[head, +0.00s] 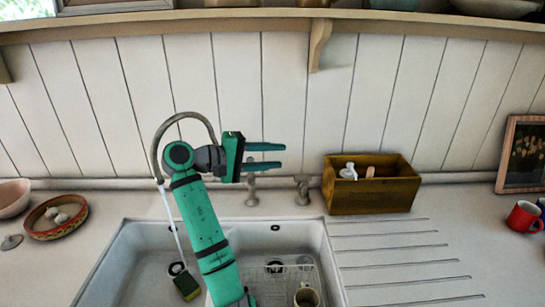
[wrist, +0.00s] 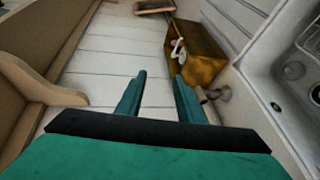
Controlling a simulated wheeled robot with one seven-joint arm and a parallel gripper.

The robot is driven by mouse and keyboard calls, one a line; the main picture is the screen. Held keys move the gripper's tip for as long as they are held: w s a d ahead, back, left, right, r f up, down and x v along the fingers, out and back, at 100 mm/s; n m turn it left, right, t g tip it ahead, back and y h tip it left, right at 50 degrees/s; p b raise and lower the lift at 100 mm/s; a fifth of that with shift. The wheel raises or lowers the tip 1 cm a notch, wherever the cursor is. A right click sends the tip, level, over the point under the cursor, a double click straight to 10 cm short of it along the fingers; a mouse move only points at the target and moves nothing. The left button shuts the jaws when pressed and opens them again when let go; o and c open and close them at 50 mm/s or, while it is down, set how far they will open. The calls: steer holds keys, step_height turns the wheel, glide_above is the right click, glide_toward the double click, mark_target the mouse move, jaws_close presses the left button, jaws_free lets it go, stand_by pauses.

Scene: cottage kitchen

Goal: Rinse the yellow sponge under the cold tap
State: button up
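A dark olive-yellow block, apparently the sponge (head: 187,286), lies in the left basin (head: 140,262) near the drain. A thin pale stream of water (head: 174,225) runs from the curved tap spout (head: 186,117) down to it. Two tap handles stand behind the basins, one in the middle (head: 251,193) and one to its right (head: 302,190); I cannot tell which is cold. My gripper (head: 283,156) is raised in front of the wall, above the middle handle, pointing right. In the wrist view its fingers (wrist: 158,88) are apart with nothing between them.
A wooden box (head: 371,187) with small items stands behind the ribbed drainboard (head: 400,255). A wire rack (head: 265,280) and a mug (head: 306,296) are in the right basin. A shelf bracket (head: 319,45) juts out above. A red mug (head: 523,216) stands far right.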

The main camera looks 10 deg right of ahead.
steer(key=c, duration=0.4)
steer(key=shift+w+d, duration=0.15)
steer(key=shift+d, duration=0.2)
jaws_close()
steer(key=w+d+f+n+t+y, duration=0.25)
steer(key=w+n+t+y, duration=0.25)
steer(key=n+t, duration=0.4)
steer(key=s+a+f+n+t+y, duration=0.45)
steer(key=s+a+f+y, duration=0.35)
steer(key=a+y, duration=0.35)
steer(key=w+d, duration=0.3)
steer(key=w, duration=0.8)
steer(key=shift+d+f+y, duration=0.2)
steer(key=shift+f+y, duration=0.15)
steer(key=shift+f, duration=0.1)
